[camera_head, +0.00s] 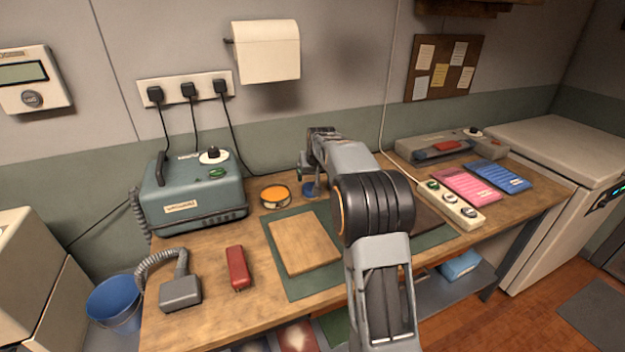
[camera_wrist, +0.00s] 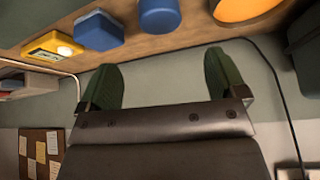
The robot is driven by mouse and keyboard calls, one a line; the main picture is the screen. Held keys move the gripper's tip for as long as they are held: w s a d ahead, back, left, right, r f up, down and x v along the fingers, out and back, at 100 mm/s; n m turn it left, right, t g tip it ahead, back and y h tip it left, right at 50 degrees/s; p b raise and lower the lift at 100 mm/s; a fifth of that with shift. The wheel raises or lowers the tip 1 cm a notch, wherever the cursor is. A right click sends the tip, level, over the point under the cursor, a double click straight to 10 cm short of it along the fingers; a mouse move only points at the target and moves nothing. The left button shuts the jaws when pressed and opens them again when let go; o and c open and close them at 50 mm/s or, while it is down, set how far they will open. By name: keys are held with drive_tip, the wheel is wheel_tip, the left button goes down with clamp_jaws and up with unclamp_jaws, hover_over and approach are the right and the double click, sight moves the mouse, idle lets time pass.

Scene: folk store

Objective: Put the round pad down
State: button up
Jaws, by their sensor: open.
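The round pad (camera_head: 275,196), with an orange top and a dark rim, lies flat on the wooden bench at the back. Part of its orange top also shows at the upper edge of the wrist view (camera_wrist: 245,8). My gripper (camera_head: 306,176) is at the back of the bench, to the right of the pad. In the wrist view my gripper (camera_wrist: 160,68) has its two dark green fingers wide apart with nothing between them. The orange pad is apart from the fingers. A small round blue thing (camera_head: 309,189) is near my gripper, partly hidden by it.
A grey-green machine (camera_head: 192,190) stands left of the pad. A wooden board (camera_head: 303,243) lies on a green mat (camera_head: 278,279) in front. A red block (camera_head: 238,268) lies nearby. A power strip (camera_head: 449,204) is on the right. The wall is close behind my gripper.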

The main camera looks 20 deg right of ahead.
drive_tip(key=s+a+r+n+g, duration=0.15)
drive_tip(key=s+a, duration=0.25)
drive_tip(key=s, duration=0.4)
drive_tip(key=s+a+r+m, duration=0.15)
drive_tip(key=s+a, duration=0.25)
drive_tip(key=s, duration=0.4)
drive_tip(key=s+a+f+n, duration=0.1)
drive_tip(key=s+a+f, duration=0.1)
drive_tip(key=s, duration=0.7)
drive_tip(key=s+a+f+n+g+y, duration=0.1)
drive_tip(key=s+a+f, duration=0.2)
drive_tip(key=s, duration=0.6)
drive_tip(key=shift+s+a+f, duration=0.2)
drive_tip(key=shift+s+f, duration=0.05)
drive_tip(key=shift+s, duration=0.1)
drive_tip(key=shift+r, duration=0.1)
wheel_tip(320, 180, up, 12)
drive_tip(key=p, duration=1)
drive_tip(key=shift+s+a+f, duration=0.15)
drive_tip(key=shift+f, duration=0.05)
drive_tip(key=shift+o, duration=0.3)
